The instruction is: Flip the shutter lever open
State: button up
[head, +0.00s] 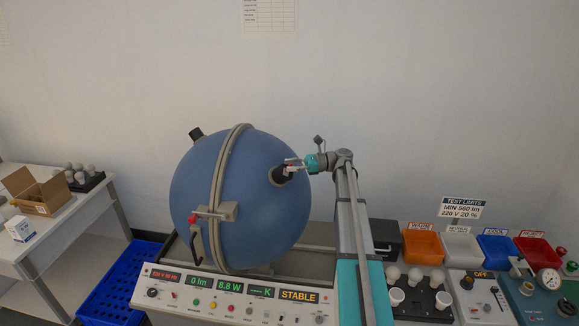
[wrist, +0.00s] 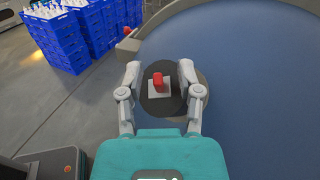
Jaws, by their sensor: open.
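The shutter lever (wrist: 158,80) is a small red piece on a light square plate, on a dark round port (wrist: 152,105) of the blue sphere (wrist: 255,75). In the head view the port (head: 278,176) sits on the sphere's (head: 240,200) right side. The lever is too small there to tell its position. My gripper (head: 291,166) is at the port. In the wrist view my gripper (wrist: 159,72) is open, with one finger on each side of the lever and gaps between. I cannot tell its depth relative to the lever.
The control panel (head: 237,296) in front of the sphere reads "0 lm", "8.8 W" and "STABLE". A latch with a red knob (head: 192,218) is on the sphere's seam. Coloured bins (head: 423,247) and bulbs (head: 397,297) stand at the right; a table (head: 85,213) is at the left.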

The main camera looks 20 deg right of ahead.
grip_shut()
jog(key=shift+s+a, duration=0.1)
jog(key=shift+a, duration=0.1)
jog(key=shift+d, duration=0.15)
